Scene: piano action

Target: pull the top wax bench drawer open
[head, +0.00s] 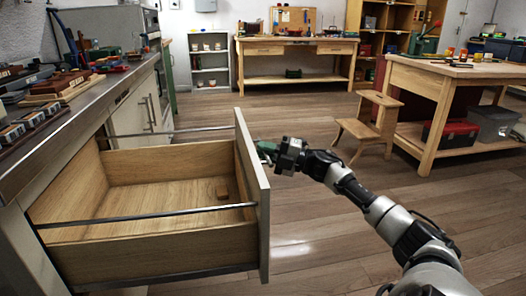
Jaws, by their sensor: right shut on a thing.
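The top wax bench drawer (254,190) stands pulled far out from the bench on the left. Its wooden inside shows, with a small wooden block on its floor (150,200) near the front. My right gripper (268,150) is at the outer face of the drawer front, near its far end, and is shut on the drawer handle. The handle itself is mostly hidden by the gripper and the drawer front. My left gripper does not show.
The wax bench top (85,100) on the left holds several tools and blocks. A wooden step stool (368,128) and a workbench (430,85) stand to the right. A red toolbox (450,132) lies under that workbench. The floor (330,225) right of the drawer is clear except for my arm.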

